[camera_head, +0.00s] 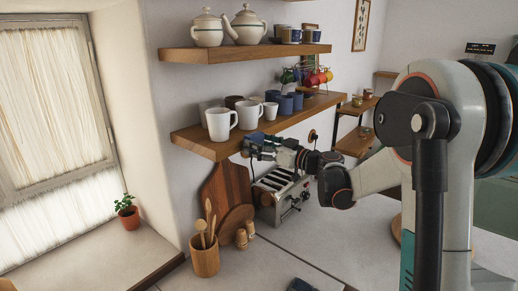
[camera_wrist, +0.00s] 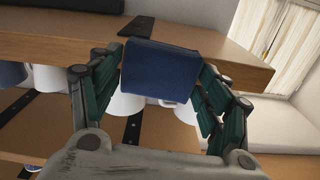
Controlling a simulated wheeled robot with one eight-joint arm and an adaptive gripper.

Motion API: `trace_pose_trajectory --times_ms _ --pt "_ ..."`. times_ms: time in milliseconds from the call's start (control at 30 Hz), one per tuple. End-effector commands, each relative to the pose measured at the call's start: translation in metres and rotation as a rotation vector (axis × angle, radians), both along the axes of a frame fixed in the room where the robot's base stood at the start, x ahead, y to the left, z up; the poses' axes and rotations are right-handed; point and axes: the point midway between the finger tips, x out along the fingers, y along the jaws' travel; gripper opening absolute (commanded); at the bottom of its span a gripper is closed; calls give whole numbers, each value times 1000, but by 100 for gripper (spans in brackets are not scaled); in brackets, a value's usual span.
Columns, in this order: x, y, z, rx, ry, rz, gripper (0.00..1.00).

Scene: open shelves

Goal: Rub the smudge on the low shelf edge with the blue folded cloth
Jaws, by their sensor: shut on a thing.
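The cloth is a dark blue flat block and lies in front of the wooden shelf (camera_wrist: 232,68). I cannot tell whether cloth and wood touch. In the head view a small patch of blue shows at the fingertips. I cannot make out the smudge in either view; the cloth covers part of the wood.
White mugs (camera_head: 220,124) and blue mugs (camera_head: 286,104) stand on the low shelf near my gripper. A toaster (camera_head: 277,187) is below it, beside cutting boards (camera_head: 225,187) and a utensil pot (camera_head: 205,258). An upper shelf (camera_head: 235,53) carries teapots. The front counter is mostly clear.

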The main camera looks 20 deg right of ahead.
Motion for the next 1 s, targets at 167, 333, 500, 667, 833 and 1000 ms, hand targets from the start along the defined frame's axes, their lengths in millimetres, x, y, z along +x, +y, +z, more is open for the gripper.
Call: trace_pose_trajectory --times_ms 167,333,500,667,833,1000 --pt "-3 6 0 0 0 1 51" --pt "-11 16 -1 0 0 1 51" --pt "-19 27 0 0 0 2 51" --pt "-23 32 0 0 0 0 51" --pt "-26 37 0 0 0 1 51" --pt "-33 49 -1 0 0 3 51"
